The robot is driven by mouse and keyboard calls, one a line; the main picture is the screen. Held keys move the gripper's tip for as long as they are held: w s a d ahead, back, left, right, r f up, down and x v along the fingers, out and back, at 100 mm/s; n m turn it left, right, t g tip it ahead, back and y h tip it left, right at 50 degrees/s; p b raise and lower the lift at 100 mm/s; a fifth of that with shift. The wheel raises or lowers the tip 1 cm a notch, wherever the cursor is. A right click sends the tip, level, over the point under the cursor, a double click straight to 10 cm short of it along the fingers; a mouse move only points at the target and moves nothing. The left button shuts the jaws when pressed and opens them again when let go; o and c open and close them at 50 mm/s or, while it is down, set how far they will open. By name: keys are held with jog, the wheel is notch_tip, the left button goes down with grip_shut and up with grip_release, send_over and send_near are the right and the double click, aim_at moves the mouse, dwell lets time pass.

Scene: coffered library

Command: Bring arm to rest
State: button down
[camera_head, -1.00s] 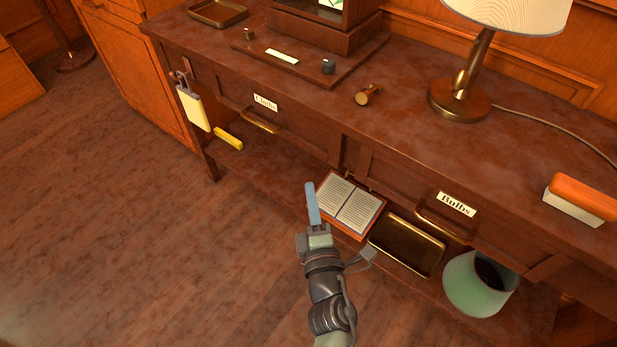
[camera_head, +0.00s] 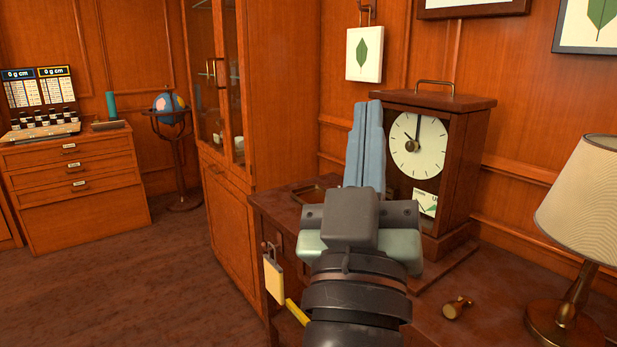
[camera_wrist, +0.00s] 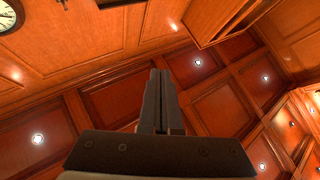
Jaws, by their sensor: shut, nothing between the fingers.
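My gripper (camera_head: 365,108) rises in the middle of the head view with its blue-grey fingers pointing up and pressed together. It holds nothing. It stands in front of the table, in the picture just left of the wooden clock (camera_head: 417,147), and hides part of the tabletop and the clock's left side. In the wrist view my gripper (camera_wrist: 161,75) also shows its two fingers side by side, with the panelled ceiling and its lights beyond.
A lamp (camera_head: 584,200) and a brass knob-like piece (camera_head: 457,307) stand on the table (camera_head: 480,325) at right. A tall glazed cabinet (camera_head: 222,190) is behind at left. A globe (camera_head: 169,108) and a drawer chest (camera_head: 75,185) stand farther left. The floor (camera_head: 150,275) there is clear.

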jog(key=s+a+r+t+y, duration=0.2)
jog(key=s+a+r+y, duration=0.25)
jog(key=s+r, duration=0.4)
notch_tip(320, 180, up, 25)
jog(key=p, duration=2.4)
jog(key=shift+a+f+m, duration=0.15)
jog(key=shift+a+m, duration=0.25)
jog(key=shift+w, duration=0.1)
